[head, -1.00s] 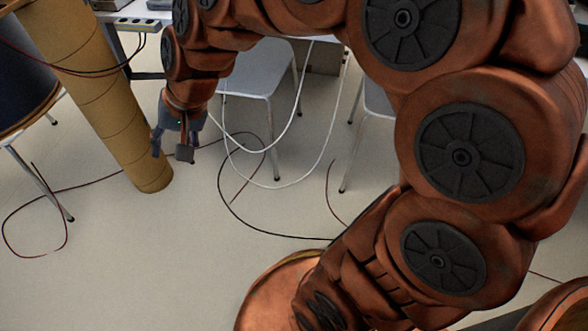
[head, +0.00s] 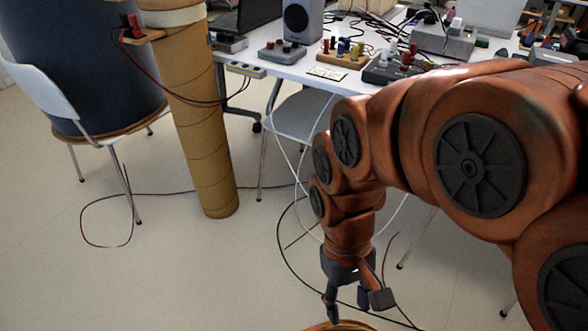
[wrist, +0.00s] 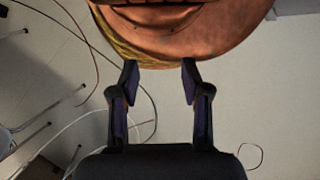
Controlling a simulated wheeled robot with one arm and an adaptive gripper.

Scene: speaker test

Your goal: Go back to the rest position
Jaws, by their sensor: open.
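My gripper (head: 352,300) hangs from my orange arm in the lower middle of the head view, pointing down. Its dark fingers are apart with nothing between them. In the wrist view my gripper (wrist: 160,82) also shows open, its two fingers spread and empty. Beyond the fingertips there is an orange rounded part of my own body and bare floor. My arm covers the right side of the head view and hides part of the table and floor.
A white table (head: 290,70) stands at the back with a grey speaker (head: 303,20), small boxes and cables. A cardboard column (head: 205,140) and a white chair (head: 45,95) stand left. Cables (head: 285,215) lie on the floor. Open floor (head: 150,270) is at lower left.

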